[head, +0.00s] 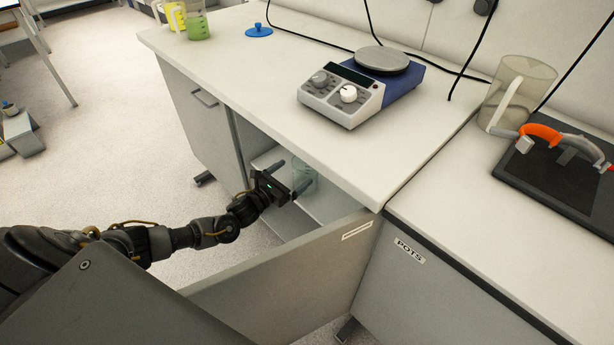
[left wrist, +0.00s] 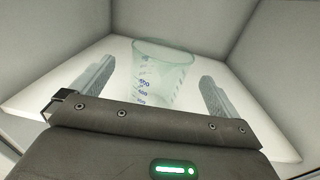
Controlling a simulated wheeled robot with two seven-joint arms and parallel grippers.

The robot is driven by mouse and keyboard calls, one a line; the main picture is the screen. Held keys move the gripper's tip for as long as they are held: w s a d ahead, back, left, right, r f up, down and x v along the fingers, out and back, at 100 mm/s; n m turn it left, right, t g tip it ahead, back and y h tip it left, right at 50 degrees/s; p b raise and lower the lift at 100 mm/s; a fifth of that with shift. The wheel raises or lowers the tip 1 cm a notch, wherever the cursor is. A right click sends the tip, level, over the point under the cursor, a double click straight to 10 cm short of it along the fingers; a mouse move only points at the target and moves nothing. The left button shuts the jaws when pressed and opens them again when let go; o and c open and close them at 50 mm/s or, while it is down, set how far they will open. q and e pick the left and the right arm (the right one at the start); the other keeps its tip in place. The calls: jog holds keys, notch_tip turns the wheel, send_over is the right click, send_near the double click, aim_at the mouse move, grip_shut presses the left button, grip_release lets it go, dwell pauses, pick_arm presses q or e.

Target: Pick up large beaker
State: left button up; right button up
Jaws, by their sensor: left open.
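A clear glass beaker (left wrist: 160,70) with blue volume marks stands upright on a white shelf inside the cupboard, in the left wrist view. In the head view it shows faintly as a pale green outline (head: 304,177), partly hidden by the bench top and my gripper. My left gripper (head: 291,174) reaches into the open cupboard under the bench. Its fingers are open, and in the left wrist view (left wrist: 158,88) one finger stands on each side of the beaker, with the beaker between or just beyond them. My right gripper is not in view.
The bench top (head: 250,85) overhangs the cupboard. A hotplate stirrer (head: 355,88), a jug (head: 517,92), a green-filled beaker (head: 197,26) and a blue lid (head: 259,30) stand on the benches.

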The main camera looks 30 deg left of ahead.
aim_at(305, 165)
pick_arm(q)
jog(key=shift+w+d+r, duration=0.1)
jog(key=shift+w+d, duration=0.15)
jog(key=shift+w, duration=0.35)
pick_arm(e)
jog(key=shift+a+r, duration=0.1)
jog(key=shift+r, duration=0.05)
pick_arm(q)
jog(key=x, duration=0.5)
jog(key=shift+w, duration=0.15)
jog(key=c, duration=1.3)
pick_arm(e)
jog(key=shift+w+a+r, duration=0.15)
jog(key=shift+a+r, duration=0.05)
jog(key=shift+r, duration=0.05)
